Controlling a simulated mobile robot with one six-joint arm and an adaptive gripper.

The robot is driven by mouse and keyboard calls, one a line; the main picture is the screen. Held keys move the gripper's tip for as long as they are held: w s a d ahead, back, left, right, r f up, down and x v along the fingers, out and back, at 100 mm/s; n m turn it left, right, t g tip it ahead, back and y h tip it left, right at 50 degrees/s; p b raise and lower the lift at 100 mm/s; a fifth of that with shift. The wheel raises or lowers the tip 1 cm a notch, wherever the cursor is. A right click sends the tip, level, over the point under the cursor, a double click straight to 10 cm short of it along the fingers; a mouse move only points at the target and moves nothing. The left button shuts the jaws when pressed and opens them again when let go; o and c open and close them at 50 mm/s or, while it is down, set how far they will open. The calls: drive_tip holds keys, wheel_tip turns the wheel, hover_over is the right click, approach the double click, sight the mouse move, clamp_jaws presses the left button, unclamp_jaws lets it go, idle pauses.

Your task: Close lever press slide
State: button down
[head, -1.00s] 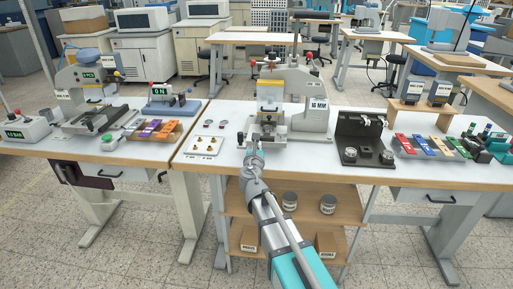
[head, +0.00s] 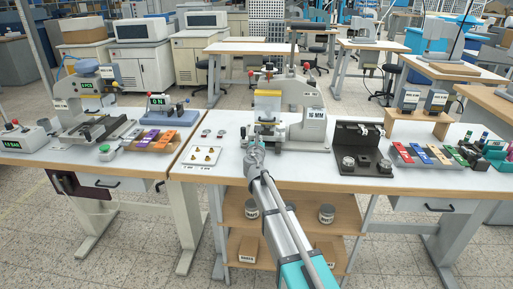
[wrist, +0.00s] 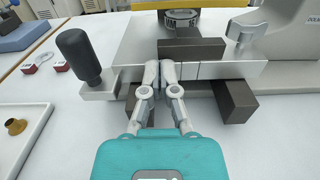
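The lever press (head: 309,102), marked 16 MM, stands at the middle of the white table, with a yellow band (head: 268,92) on its front. In the wrist view its slide is a light metal plate (wrist: 215,70) across dark rails (wrist: 236,102), with a dark block (wrist: 192,49) on it below the round press head (wrist: 182,17). A black knob (wrist: 79,56) stands upright at the slide's left end. My gripper (head: 258,141) is at the front of the press. In the wrist view my gripper (wrist: 160,70) has its fingertips together, at the slide's front edge; contact is hard to judge. Nothing shows between them.
A white tray (head: 189,158) with small brass parts lies left of the press. A black fixture (head: 362,150) stands to the right, beside a rack of coloured blocks (head: 422,154). The left table holds more presses. The table strip before the press is mostly clear.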

drive_tip(key=w, duration=0.3)
drive_tip(key=shift+w, duration=0.25)
drive_tip(key=shift+w+r, duration=0.1)
drive_tip(key=shift+w, duration=0.2)
drive_tip(key=shift+s+d, duration=0.1)
drive_tip(key=shift+s, duration=0.65)
drive_tip(key=s, duration=1.3)
drive_tip(key=shift+s+a, duration=0.2)
drive_tip(key=shift+a, duration=0.1)
drive_tip(key=shift+s, duration=0.1)
